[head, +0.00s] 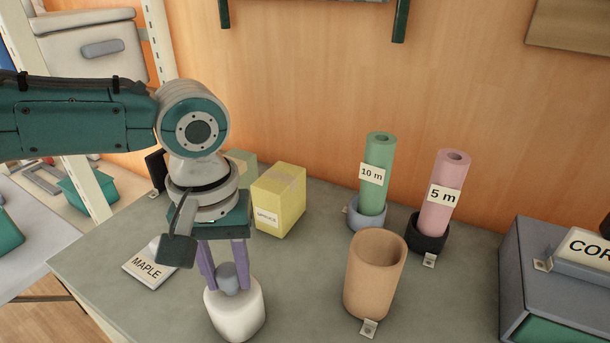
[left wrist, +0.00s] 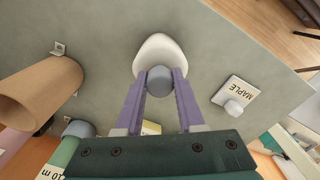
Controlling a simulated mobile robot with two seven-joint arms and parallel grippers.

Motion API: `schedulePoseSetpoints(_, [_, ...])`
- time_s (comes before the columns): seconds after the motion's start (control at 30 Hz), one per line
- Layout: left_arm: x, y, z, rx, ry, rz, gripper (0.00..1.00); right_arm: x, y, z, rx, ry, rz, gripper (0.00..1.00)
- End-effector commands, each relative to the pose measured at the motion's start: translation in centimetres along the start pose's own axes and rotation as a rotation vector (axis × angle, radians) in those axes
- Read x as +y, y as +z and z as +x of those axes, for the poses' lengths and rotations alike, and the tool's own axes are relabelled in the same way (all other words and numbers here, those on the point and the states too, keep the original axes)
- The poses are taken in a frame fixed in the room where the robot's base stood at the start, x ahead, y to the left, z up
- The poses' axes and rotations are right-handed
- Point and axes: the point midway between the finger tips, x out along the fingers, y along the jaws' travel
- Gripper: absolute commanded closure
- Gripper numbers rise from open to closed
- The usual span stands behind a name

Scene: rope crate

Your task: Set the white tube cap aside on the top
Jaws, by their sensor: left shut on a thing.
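The white tube cap (head: 236,312) is a rounded white body with a grey knob (head: 228,277) on top. My left gripper (head: 226,282) points down with its purple fingers shut on that knob. The cap also shows in the left wrist view (left wrist: 158,52), beyond the fingertips (left wrist: 160,80) and against the grey top (head: 305,265). I cannot tell whether the cap touches the top. It looks roughly upright. My right gripper is not in view.
An open tan tube (head: 373,275) stands right of the cap. Green (head: 377,172) and pink (head: 443,192) rolls stand in holders behind it. Bare top lies between the cap and the tan tube.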

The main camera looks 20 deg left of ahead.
Motion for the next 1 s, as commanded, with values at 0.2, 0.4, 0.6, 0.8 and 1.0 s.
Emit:
schedulePoseSetpoints(0.2, [0.0, 0.0, 0.3, 0.0, 0.0, 0.0, 0.59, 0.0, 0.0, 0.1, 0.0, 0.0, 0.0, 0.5])
schedulePoseSetpoints(0.4, [0.0, 0.0, 0.3, 0.0, 0.0, 0.0, 0.37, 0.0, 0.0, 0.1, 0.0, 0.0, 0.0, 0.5])
schedulePoseSetpoints(0.6, [0.0, 0.0, 0.2, 0.0, 0.0, 0.0, 0.28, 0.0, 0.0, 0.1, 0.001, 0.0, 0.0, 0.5])
schedulePoseSetpoints(0.8, [0.0, 0.0, 0.3, 0.0, 0.0, 0.0, 0.28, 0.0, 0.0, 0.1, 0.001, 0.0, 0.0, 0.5])
schedulePoseSetpoints(1.0, [0.1, 0.0, -0.9, 0.001, 0.003, 0.001, 0.28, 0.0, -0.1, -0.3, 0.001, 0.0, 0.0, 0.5])
